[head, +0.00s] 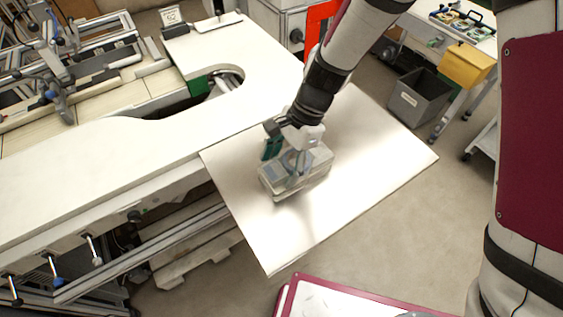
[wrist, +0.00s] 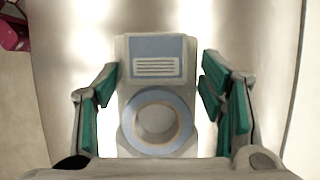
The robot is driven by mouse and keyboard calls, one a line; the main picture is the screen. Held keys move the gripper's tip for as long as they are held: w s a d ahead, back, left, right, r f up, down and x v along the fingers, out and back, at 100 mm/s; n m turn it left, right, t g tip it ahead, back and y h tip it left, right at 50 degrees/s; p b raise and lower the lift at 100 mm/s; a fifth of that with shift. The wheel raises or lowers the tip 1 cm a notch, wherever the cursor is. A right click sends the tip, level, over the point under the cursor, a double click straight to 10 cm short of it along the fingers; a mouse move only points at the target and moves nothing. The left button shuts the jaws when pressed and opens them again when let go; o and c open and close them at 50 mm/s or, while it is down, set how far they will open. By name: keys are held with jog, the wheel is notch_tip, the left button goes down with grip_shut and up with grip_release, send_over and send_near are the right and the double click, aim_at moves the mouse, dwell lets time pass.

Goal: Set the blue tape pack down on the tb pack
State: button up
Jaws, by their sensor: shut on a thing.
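The blue tape pack (wrist: 158,94) is pale, with a blue label panel and a blue ring-shaped reel, and fills the middle of the wrist view. My gripper (wrist: 160,78) has its green-padded fingers on either side of it and is shut on it. In the head view my gripper (head: 290,153) points down over the white board, with the pack (head: 314,164) under it. A pale, clear-sided block (head: 277,188) shows low at the front of the pack. I cannot tell whether this is a separate tb pack underneath, or whether the two touch.
The white board (head: 375,150) is bare around the packs. A white curved worktop (head: 90,165) adjoins it on the left. A grey bin (head: 418,97) and a yellow box (head: 466,66) stand at the back right. A red-edged table (head: 340,300) is at the front.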

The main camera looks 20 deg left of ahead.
jog(key=o, duration=1.3)
jog(key=shift+f, duration=0.1)
jog(key=b+v, duration=0.1)
jog(key=v, duration=1.1)
jog(key=s+d+r+n+t, duration=0.2)
jog(key=d+r+n+t, duration=0.2)
jog(key=d+r, duration=0.9)
jog(key=s+d+r+n+t+h, duration=0.1)
jog(key=s+d+n+t, duration=0.1)
jog(key=s+d, duration=0.2)
jog(key=s+d+r+n+t+h, duration=0.1)
jog(key=s+d, duration=0.3)
jog(key=d, duration=0.6)
jog(key=shift+s+d+r+n+t+h, duration=0.2)
jog(key=shift+s+r+n+t+h, duration=0.25)
jog(key=shift+t, duration=0.45)
